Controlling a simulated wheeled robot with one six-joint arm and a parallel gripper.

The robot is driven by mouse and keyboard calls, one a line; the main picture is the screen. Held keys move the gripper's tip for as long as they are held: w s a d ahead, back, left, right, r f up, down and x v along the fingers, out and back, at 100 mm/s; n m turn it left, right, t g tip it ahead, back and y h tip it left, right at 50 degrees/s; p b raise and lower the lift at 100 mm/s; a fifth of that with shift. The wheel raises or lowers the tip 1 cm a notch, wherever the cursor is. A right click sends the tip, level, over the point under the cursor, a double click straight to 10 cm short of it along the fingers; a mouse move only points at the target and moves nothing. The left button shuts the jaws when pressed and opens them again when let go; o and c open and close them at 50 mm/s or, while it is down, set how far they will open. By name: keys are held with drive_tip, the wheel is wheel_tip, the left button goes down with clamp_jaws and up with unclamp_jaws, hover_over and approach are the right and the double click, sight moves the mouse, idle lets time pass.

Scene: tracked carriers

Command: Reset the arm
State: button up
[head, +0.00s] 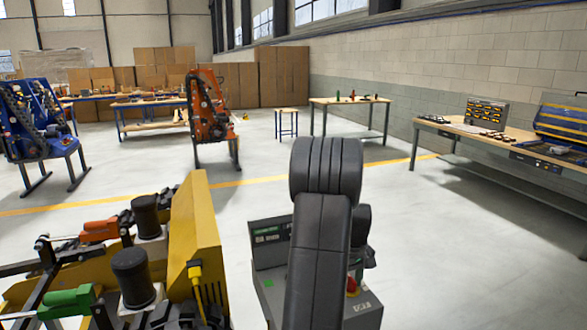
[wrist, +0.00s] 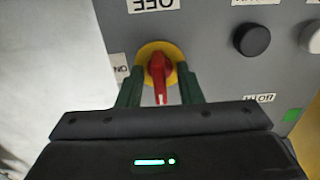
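In the wrist view a red rotary switch (wrist: 157,72) sits on a yellow disc (wrist: 143,52) on a grey panel (wrist: 205,40). Its handle points down the picture, towards my gripper. My gripper (wrist: 159,73) has its two dark green fingers apart, one on each side of the red handle. I see gaps between the handle and both fingers. An upside-down OFF label (wrist: 152,4) is above the switch and an ON label (wrist: 121,69) to its left. In the head view my black arm hides the gripper and part of the grey control box (head: 268,255). A red knob (head: 352,285) shows on that box.
A black button (wrist: 251,39) and a white button (wrist: 311,36) are right of the switch. A workbench (head: 480,140) is at the right. The floor between is clear.

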drive_tip(key=m, duration=0.2)
drive_tip(key=m+p, duration=0.1)
drive_tip(key=m, duration=0.2)
drive_tip(key=shift+r+m, duration=0.2)
drive_tip(key=shift+m, duration=0.1)
drive_tip(key=shift+m+p, duration=0.55)
drive_tip(key=shift+m, duration=1.75)
drive_tip(key=shift+a, duration=0.1)
